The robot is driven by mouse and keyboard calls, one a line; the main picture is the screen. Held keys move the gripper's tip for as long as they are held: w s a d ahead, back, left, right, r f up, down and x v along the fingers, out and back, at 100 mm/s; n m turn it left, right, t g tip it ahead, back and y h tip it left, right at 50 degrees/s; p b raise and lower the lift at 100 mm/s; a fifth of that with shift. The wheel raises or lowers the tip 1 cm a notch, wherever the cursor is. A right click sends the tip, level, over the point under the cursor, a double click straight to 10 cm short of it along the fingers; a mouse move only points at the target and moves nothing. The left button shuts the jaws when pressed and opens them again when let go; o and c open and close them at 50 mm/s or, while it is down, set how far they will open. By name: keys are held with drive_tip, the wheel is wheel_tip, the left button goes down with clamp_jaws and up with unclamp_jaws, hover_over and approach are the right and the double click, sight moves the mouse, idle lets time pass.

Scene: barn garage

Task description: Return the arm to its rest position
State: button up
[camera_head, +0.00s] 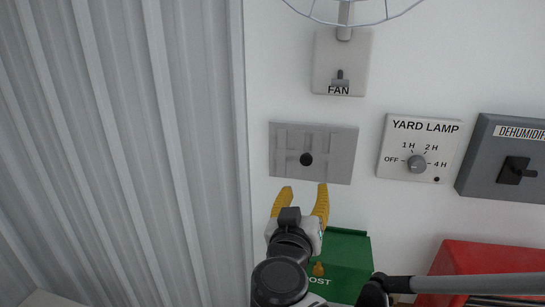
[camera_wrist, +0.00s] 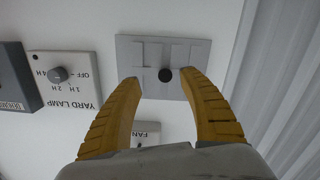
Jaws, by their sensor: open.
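My gripper (camera_head: 303,192) has yellow fingers, spread apart and empty. In the head view it stands just below a grey wall plate (camera_head: 335,153) with a round black knob (camera_head: 306,159). In the wrist view the fingertips (camera_wrist: 166,80) lie either side of the black knob (camera_wrist: 165,75) on the grey plate (camera_wrist: 190,53). I cannot tell the exact gap between the fingers and the plate. My dark arm reaches up from the bottom of the head view.
A FAN switch (camera_head: 340,62), a YARD LAMP dial (camera_head: 418,148) pointing about upward-left and a DEHUMIDIFIER switch (camera_head: 507,157) are on the white wall. A green box (camera_head: 345,251) and a red box (camera_head: 480,264) are below. Corrugated metal (camera_head: 120,130) fills the left.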

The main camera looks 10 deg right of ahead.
drive_tip(key=s+d+f+g+b, duration=0.2)
drive_tip(key=d+f+b, duration=0.15)
drive_tip(key=f, duration=0.45)
drive_tip(key=s+d+f+g+b, duration=0.2)
drive_tip(key=d+f+b, duration=0.1)
drive_tip(key=f+b, duration=0.3)
drive_tip(key=s+d+f+g+b, duration=0.2)
drive_tip(key=s+d+f+b, duration=0.1)
drive_tip(key=f, duration=0.6)
drive_tip(key=s+a+f+g+y+b, duration=0.1)
drive_tip(key=s+f+y+b, duration=0.2)
drive_tip(key=f, duration=0.4)
drive_tip(key=s+a+f+n+g+y+b, duration=0.1)
drive_tip(key=s+f+g+y+b, duration=0.1)
drive_tip(key=s+f+b, duration=0.2)
wheel_tip(320, 180, down, 4)
drive_tip(key=b, duration=0.4)
drive_tip(key=shift+s+a+y, duration=0.2)
drive_tip(key=shift+s+y, duration=0.15)
drive_tip(key=shift+y, duration=0.05)
drive_tip(key=shift+r, duration=0.1)
